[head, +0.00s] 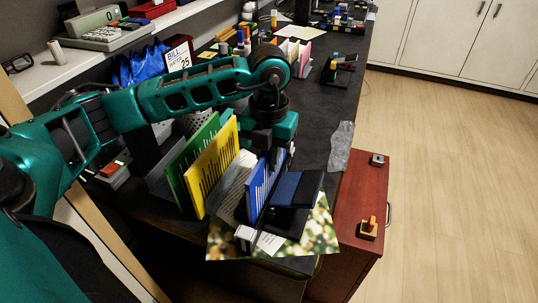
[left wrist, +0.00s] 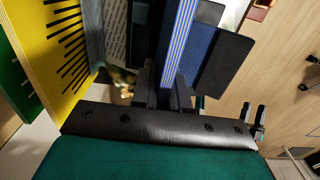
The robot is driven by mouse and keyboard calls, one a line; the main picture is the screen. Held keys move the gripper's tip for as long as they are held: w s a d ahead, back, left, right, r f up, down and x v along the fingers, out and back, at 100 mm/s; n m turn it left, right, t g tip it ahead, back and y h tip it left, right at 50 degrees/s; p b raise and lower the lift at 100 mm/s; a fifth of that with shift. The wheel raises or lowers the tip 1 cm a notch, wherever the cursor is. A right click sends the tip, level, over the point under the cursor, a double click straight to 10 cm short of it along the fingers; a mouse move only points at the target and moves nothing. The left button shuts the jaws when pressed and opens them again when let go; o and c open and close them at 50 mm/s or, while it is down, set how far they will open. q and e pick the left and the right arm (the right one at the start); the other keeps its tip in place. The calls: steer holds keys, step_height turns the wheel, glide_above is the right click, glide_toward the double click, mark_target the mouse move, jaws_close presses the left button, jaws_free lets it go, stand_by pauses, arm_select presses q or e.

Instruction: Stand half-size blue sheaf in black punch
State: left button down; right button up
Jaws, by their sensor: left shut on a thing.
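The blue sheaf (head: 261,183), with white stripes on its face, stands upright under my left gripper (head: 270,140). In the left wrist view my left gripper (left wrist: 165,98) is shut on the sheaf (left wrist: 181,38), seen there as a striped edge rising between the fingers. The black punch (head: 283,222), with a dark blue upper part (head: 298,188), is right beside the sheaf on its right. It also shows in the left wrist view (left wrist: 224,72). Whether the sheaf's lower edge is inside the punch or beside it I cannot tell. My right gripper is not in view.
A yellow sheaf (head: 212,172) and a green sheaf (head: 184,172) stand close on the left. A grey printed sheet (head: 236,186) lies between yellow and blue. A flowery sheet (head: 321,233) lies under the punch at the desk's edge. A red cabinet (head: 362,196) stands to the right.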

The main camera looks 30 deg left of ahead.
arm_select(q)
steer(key=shift+f, duration=0.45)
steer(key=shift+f+b, duration=0.15)
steer(key=shift+b, duration=0.2)
steer(key=shift+f, duration=0.25)
steer(key=c, duration=1.1)
jaws_free()
steer(key=shift+o, duration=0.2)
